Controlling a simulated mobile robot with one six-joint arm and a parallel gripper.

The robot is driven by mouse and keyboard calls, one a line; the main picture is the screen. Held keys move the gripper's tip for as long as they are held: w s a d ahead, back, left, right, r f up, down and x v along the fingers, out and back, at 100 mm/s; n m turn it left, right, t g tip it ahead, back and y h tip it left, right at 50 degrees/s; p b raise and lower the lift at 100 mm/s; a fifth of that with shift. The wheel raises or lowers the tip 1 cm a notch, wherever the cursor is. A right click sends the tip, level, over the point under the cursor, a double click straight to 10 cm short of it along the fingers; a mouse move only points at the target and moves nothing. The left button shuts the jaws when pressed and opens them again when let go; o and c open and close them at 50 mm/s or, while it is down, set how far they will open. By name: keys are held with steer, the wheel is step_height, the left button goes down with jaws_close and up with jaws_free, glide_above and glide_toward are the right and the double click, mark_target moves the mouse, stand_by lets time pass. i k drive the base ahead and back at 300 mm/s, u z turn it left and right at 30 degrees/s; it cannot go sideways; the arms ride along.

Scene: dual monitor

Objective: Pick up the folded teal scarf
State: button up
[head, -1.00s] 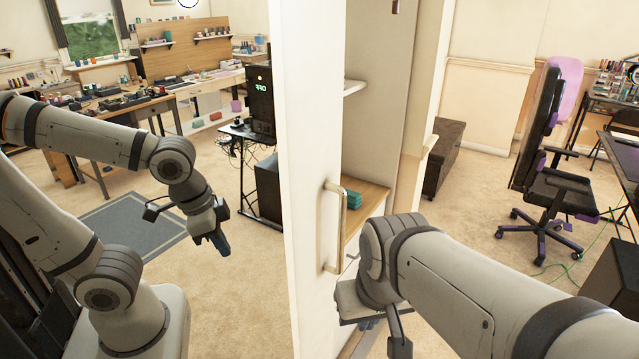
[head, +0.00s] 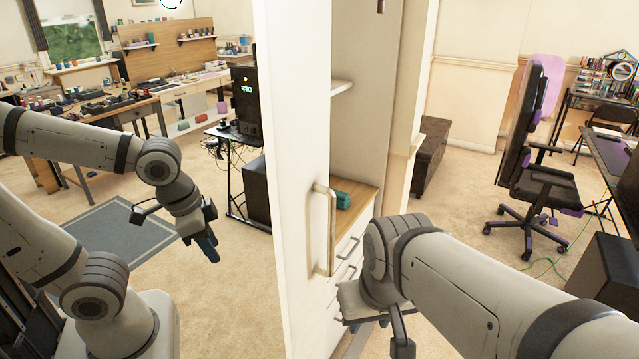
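The folded teal scarf (head: 354,194) lies as a small layered stack on a wooden shelf (head: 346,212) inside the open white cabinet. My gripper (head: 366,322) is in front of and below the scarf in the picture, at the end of the grey arm on the right. It is apart from the scarf. The arm's thick joint hides part of the gripper, and its fingers do not show clearly enough to tell open from shut. Another grey arm (head: 160,160) shows at the left, with dark bluish fingertips pointing down over the floor.
The white cabinet door (head: 290,170), with its metal handle (head: 322,232), stands edge-on left of the shelf. Drawers (head: 350,252) lie below the shelf. A tall cabinet wall (head: 384,110) closes the right side. Open carpet and an office chair (head: 535,180) lie right.

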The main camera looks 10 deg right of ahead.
mark_target(342, 200)
steer(key=z, duration=1.8)
steer(key=i, duration=2.15)
steer(key=u, duration=0.9)
steer(key=k, duration=0.1)
steer(key=u, duration=2.1)
steer(key=i, duration=1)
steer(key=u, duration=0.05)
